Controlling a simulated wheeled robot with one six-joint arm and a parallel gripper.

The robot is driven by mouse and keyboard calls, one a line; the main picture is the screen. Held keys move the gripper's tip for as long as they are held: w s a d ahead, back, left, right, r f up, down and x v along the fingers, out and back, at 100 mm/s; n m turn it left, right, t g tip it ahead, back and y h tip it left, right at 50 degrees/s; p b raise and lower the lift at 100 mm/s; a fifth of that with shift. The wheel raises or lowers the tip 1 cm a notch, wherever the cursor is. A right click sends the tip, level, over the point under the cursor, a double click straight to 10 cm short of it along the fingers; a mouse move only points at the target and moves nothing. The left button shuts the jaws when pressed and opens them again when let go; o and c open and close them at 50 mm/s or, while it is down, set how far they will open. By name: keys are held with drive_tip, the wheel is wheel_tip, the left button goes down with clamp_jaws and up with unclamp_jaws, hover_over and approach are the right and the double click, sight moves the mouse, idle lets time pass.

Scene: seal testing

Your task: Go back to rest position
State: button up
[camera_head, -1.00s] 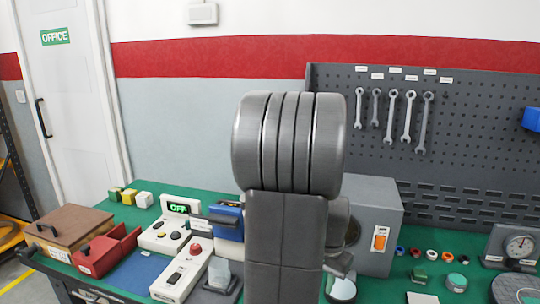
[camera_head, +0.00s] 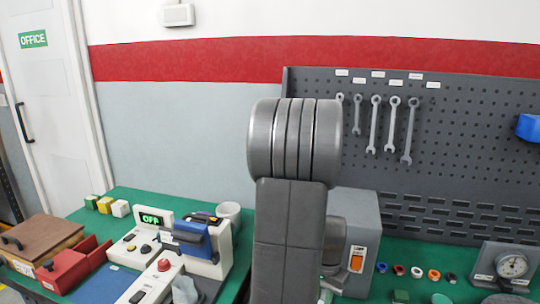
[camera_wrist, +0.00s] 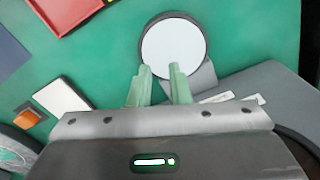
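My gripper (camera_wrist: 161,70) shows in the wrist view with two green fingers apart and nothing between them. Beyond its fingertips is a round white disc with a dark rim (camera_wrist: 172,43) on a grey stand. I cannot tell from this view whether the fingers touch it. In the head view my own grey arm stands upright in the middle and hides the gripper and part of the bench.
The green bench (camera_head: 240,277) holds a tester with an OFF display (camera_head: 151,218), a blue device (camera_head: 190,238), a white cup (camera_head: 229,212), a red tray (camera_head: 72,264), a grey box (camera_head: 360,215), coloured rings and a dial gauge (camera_head: 512,265). A pegboard with wrenches (camera_head: 450,150) stands behind.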

wheel_tip(320, 180, down, 4)
drive_tip(key=shift+f, duration=0.15)
wheel_tip(320, 180, up, 5)
idle(0.5)
